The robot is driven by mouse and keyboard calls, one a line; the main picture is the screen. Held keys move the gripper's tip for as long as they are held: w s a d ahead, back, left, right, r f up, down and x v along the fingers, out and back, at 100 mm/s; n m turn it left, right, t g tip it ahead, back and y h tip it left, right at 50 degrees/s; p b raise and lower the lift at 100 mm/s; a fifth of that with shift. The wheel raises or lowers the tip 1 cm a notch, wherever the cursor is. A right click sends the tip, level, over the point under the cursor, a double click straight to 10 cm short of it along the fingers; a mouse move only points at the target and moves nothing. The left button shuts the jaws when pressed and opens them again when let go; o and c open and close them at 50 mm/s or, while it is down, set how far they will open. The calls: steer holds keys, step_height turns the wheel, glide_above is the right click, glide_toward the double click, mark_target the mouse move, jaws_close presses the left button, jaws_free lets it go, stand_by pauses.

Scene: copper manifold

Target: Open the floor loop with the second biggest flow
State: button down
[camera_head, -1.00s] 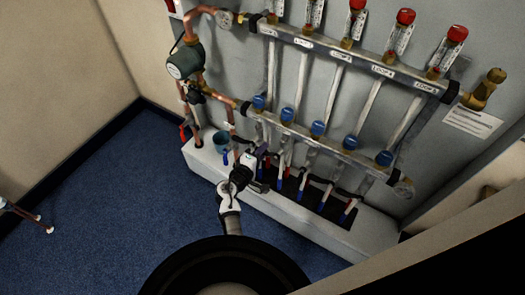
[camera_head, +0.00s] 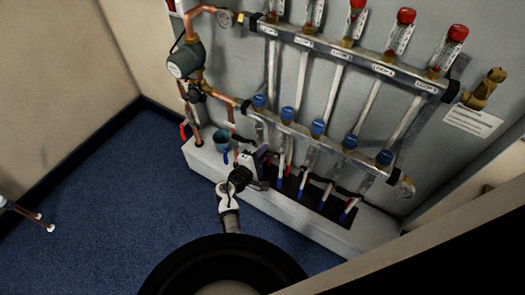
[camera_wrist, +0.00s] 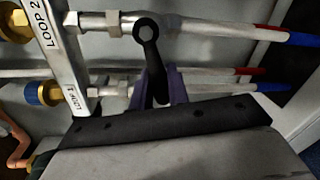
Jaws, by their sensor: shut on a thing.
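The copper and steel manifold has an upper rail (camera_head: 350,58) labelled by loop and a lower rail (camera_head: 325,140) with several blue caps. Clear flow gauges (camera_head: 398,38) stand on the upper rail; their readings are too small to tell. My gripper (camera_head: 264,158) is low at the left pipes. In the wrist view its purple fingers (camera_wrist: 165,86) are shut on a black lever (camera_wrist: 148,50). The lever's bolted pivot sits on the pipe beside the LOOP 2 label (camera_wrist: 45,30). The lever points crosswise to that pipe.
Red- and blue-ended pipes drop into a dark slot in the white plinth (camera_head: 290,213). Blue floor (camera_head: 110,210) is open at the left. A LOOP 1 pipe (camera_wrist: 118,91) runs close by.

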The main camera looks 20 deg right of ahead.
steer(key=n, duration=0.1)
steer(key=f+n, duration=0.1)
steer(key=n, duration=0.1)
steer(key=shift+s+d+f+g+h, duration=0.25)
steer(key=shift+s+g+h, duration=0.05)
steer(key=shift+h, duration=0.1)
steer(key=shift+s+d+f+n+h+p, duration=0.3)
steer(key=shift+s+d+n+p, duration=0.2)
steer(key=shift+n, duration=1.25)
steer(key=shift+s+d+f+n+h+p, duration=0.25)
steer(key=shift+s+d+f+n+p, duration=0.25)
steer(key=shift+n, duration=1.2)
steer(key=shift+s+d+f+n+h+p, duration=0.3)
steer(key=shift+s+n, duration=0.35)
steer(key=shift+n, duration=1.1)
steer(key=shift+d, duration=0.1)
steer(key=c, duration=1.4)
jaws_free()
